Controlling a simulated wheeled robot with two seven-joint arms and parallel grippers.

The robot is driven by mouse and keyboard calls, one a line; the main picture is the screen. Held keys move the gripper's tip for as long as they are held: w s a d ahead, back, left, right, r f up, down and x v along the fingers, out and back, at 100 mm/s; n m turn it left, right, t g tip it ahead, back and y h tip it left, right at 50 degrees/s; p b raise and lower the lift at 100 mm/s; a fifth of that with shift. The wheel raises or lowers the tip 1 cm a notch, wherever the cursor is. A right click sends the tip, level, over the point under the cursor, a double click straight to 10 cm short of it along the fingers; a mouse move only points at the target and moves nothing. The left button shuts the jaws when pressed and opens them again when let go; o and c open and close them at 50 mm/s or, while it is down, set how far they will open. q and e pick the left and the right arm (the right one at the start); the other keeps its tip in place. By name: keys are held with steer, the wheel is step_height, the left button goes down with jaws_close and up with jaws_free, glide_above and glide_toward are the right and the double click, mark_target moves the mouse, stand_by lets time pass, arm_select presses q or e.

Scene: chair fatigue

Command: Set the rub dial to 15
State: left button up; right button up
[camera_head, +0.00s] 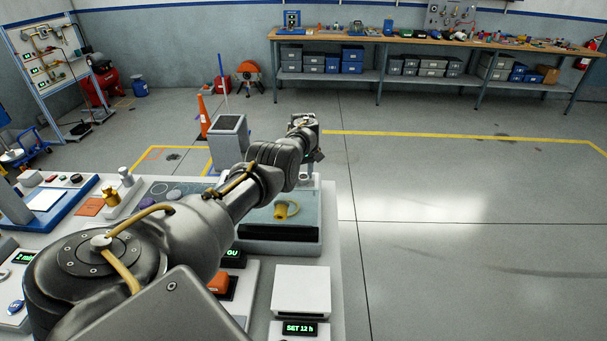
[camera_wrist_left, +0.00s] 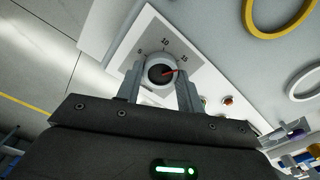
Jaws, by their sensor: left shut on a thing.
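In the head view my left gripper (camera_head: 307,152) is at the far end of the bench, and the dial is hidden there. My right gripper is not in view.
A grey box-like unit (camera_head: 228,132) stands left of my left gripper. A white unit (camera_head: 302,290) with a "SET 12 h" display is nearer. Open floor (camera_head: 460,230) lies to the right.

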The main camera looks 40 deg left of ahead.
mark_target(303, 176)
arm_select(q)
steer(key=shift+d+f, duration=0.1)
steer(key=shift+d, duration=0.05)
steer(key=o, duration=1)
steer(key=shift+r, duration=0.35)
step_height(303, 176, up, 10)
steer(key=shift+r+p, duration=0.1)
steer(key=shift+p, duration=0.35)
